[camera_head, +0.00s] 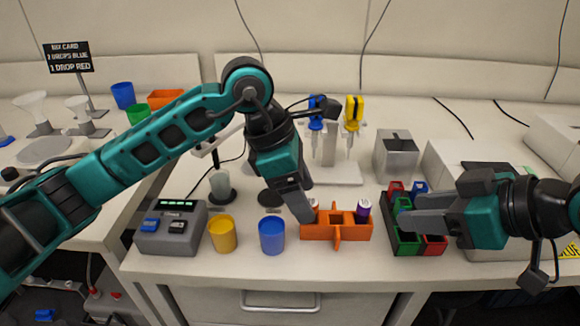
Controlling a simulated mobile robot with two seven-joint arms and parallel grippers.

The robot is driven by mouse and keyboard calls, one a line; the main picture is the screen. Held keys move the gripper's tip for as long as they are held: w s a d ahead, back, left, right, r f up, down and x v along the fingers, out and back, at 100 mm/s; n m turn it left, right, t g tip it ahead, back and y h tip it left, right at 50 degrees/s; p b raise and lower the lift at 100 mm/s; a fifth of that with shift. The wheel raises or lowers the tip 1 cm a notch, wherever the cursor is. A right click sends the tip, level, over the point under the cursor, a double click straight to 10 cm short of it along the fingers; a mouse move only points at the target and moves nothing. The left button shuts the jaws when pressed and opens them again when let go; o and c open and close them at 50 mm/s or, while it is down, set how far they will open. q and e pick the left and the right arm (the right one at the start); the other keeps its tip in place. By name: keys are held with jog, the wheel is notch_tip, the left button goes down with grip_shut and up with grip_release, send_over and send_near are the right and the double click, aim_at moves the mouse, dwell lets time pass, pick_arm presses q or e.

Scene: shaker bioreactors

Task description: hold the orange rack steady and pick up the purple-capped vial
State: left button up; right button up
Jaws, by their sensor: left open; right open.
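The orange rack (337,231) stands near the front edge of the bench, between the blue cup and the tray of coloured bins. The purple-capped vial (363,208) stands upright in the rack's right end. My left gripper (303,213) points down at the rack's left end; it is open, and its fingers partly hide that end and a small pale item there. I cannot tell whether it touches the rack. My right gripper (410,213) is open and empty, pointing left above the coloured bins, to the right of the vial and apart from it.
A yellow cup (222,234) and a blue cup (271,235) stand left of the rack, beside a grey device (170,228). The bin tray (397,243) is right of the rack. Blue and yellow pipettes (353,115) hang on a stand behind. A grey box (396,153) stands behind the bins.

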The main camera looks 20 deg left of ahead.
aim_at(335, 226)
pick_arm(q)
jog(key=x, duration=0.6)
jog(key=shift+r, duration=0.1)
jog(key=c, duration=1.1)
